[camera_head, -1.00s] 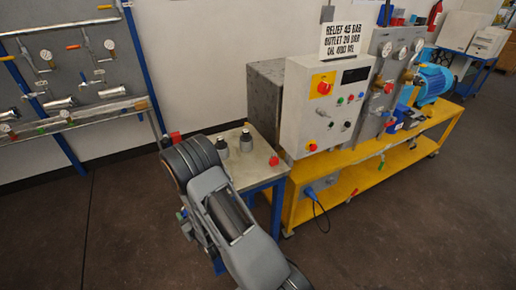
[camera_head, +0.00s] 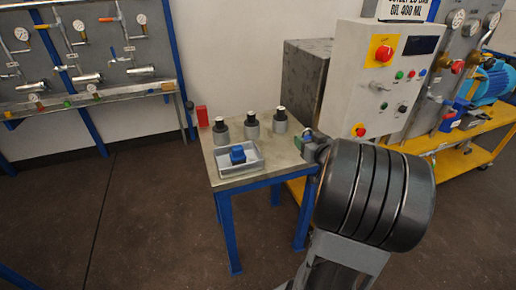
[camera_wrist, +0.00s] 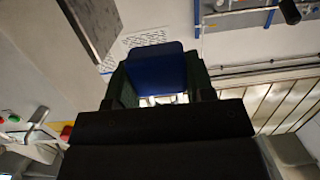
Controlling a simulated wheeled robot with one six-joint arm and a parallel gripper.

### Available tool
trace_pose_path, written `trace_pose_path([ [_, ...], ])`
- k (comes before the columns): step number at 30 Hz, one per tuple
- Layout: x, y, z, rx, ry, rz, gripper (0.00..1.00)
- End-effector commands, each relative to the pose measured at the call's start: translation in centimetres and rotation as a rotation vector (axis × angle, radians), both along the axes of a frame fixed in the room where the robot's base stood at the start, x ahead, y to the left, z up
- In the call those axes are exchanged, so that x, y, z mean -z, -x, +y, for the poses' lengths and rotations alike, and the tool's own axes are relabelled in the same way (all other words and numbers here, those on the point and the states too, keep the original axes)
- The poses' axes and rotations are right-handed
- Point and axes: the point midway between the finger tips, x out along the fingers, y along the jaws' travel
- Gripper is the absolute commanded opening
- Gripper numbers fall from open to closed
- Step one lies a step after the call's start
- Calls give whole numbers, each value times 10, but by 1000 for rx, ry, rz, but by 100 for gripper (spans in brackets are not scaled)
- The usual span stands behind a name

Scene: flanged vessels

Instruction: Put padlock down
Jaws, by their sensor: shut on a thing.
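My gripper (camera_wrist: 160,90) is shut on a blue block-shaped thing, which I take as the padlock (camera_wrist: 158,70), seen between two dark fingers in the wrist view. Its shackle is not clear. In the head view my gripper (camera_head: 308,143) is at the right edge of the small table (camera_head: 238,184), largely hidden behind my dark wrist. The held padlock cannot be made out there. A shallow grey tray (camera_head: 252,167) sits at the table's front, with a small blue thing (camera_head: 238,154) in it.
Three grey vessels with black tops (camera_head: 251,127) stand along the table's back, with a red block (camera_head: 202,116) at the back left. Floor is free left of the table.

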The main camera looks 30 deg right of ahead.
Motion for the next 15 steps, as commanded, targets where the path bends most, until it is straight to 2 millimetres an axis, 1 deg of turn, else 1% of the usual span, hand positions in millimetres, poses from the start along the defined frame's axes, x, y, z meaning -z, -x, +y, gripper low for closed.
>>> trace_pose_path([
  [2,3,4,-7,17,1,-1,23],
  [5,9,-5,-8,22,-2,-1,23],
  [8,19,-28,-7,22,-3,1,23],
  [12,35,-64,-3,21,-3,2,23],
  [14,41,-79,-2,21,-3,1,23],
  [15,49,-85,-2,23,-4,2,23],
])
